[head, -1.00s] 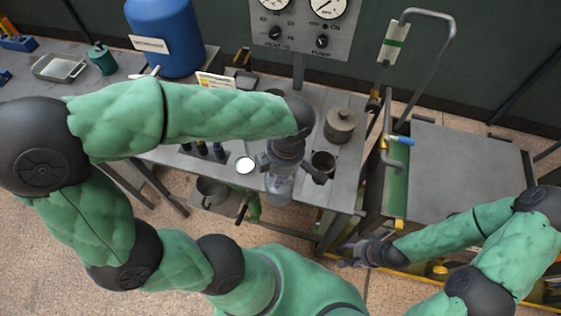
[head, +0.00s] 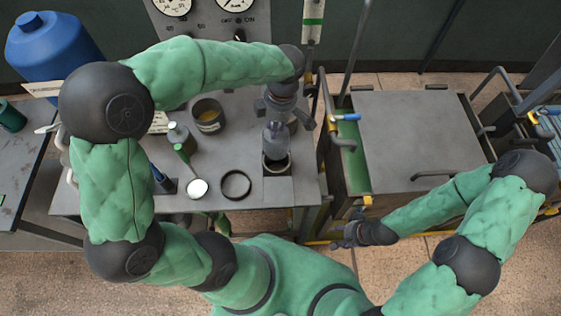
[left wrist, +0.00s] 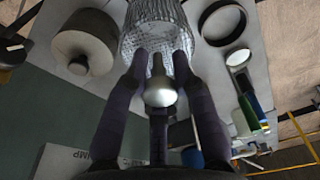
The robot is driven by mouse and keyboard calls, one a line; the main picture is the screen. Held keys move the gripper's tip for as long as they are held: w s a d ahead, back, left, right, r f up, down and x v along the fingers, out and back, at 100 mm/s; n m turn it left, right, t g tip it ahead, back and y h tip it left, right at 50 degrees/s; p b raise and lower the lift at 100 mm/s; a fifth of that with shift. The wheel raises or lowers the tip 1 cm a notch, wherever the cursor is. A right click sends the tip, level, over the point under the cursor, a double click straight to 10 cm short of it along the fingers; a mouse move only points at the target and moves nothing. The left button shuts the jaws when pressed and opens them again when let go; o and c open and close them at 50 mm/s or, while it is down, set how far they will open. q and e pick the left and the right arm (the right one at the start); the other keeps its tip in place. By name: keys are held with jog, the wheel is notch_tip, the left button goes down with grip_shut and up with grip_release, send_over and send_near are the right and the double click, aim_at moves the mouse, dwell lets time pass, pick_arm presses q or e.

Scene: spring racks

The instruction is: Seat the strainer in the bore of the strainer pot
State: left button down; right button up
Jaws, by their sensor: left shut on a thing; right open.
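The strainer, a grey mesh cylinder (head: 275,143), hangs below my left gripper (head: 279,112) in the head view. In the left wrist view its mesh wall (left wrist: 155,22) shows beyond the fingers, which are shut around its rounded knob (left wrist: 160,92). The strainer pot (head: 277,167) stands at the table's front right, with the strainer over its dark bore. The strainer's lower end overlaps the pot's mouth in the picture; I cannot tell whether it is inside. My right gripper (head: 350,236) is open and empty, low at the right, away from the table.
A black ring (head: 235,185) and a white-topped piece (head: 198,188) lie left of the pot. A dark pot with yellowish contents (head: 208,116) stands farther back. In the left wrist view a round knobbed lid (left wrist: 84,43) is nearby. A wheeled cart (head: 415,140) is at the right.

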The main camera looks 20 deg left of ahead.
aim_at(281, 134)
pick_arm(q)
notch_tip(281, 134, down, 16)
jog(key=b, duration=0.2)
jog(key=shift+f+b, duration=0.2)
jog(key=shift+b, duration=0.1)
jog(key=shift+f, duration=0.1)
jog(key=shift+f, duration=0.1)
jog(key=c, duration=1.1)
grip_release()
jog(key=shift+o, duration=0.4)
jog(key=shift+s, duration=0.1)
jog(key=r, duration=0.4)
jog(key=d+r+p, duration=0.1)
jog(key=r, duration=0.3)
jog(key=r+p, duration=0.1)
jog(key=r, duration=0.3)
jog(key=shift+w+d+r, duration=0.15)
jog(key=shift+w+d, duration=0.05)
